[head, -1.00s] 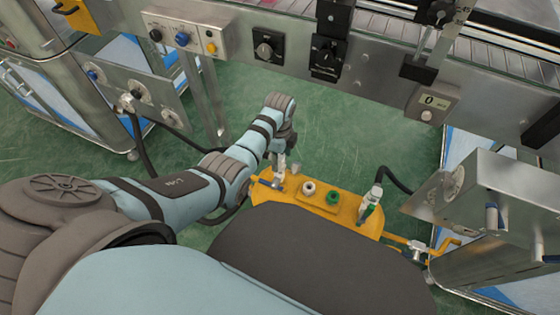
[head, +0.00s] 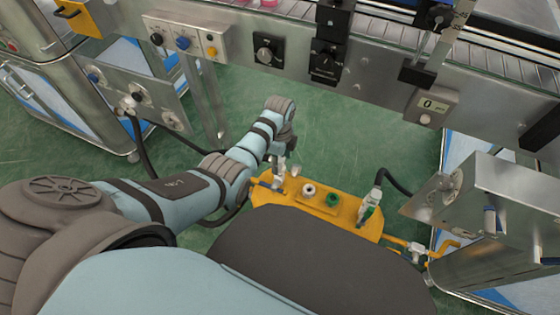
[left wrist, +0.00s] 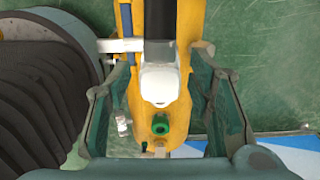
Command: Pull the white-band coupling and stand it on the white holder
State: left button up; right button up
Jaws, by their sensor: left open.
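My left gripper (head: 280,160) is over the left end of the yellow panel and hides much of what is there. In the left wrist view the open left gripper (left wrist: 163,75) has a finger on each side of a pale fitting (left wrist: 160,85) at the end of a black hose, apparently the white-band coupling. No firm grip shows. The white holder (head: 309,190) is a pale ring on the panel, right of the gripper. My right gripper is not in view.
The yellow panel (head: 345,222) also bears a green holder (head: 332,199), seen in the left wrist view (left wrist: 158,124), and a green-banded coupling (head: 371,204) with a black hose. A steel box (head: 490,200) stands right. A conveyor frame crosses behind.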

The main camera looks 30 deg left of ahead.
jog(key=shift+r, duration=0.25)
pick_arm(q)
jog(key=shift+c, duration=0.6)
grip_shut()
jog(key=shift+r+p, duration=3.05)
jog(key=shift+p, duration=0.65)
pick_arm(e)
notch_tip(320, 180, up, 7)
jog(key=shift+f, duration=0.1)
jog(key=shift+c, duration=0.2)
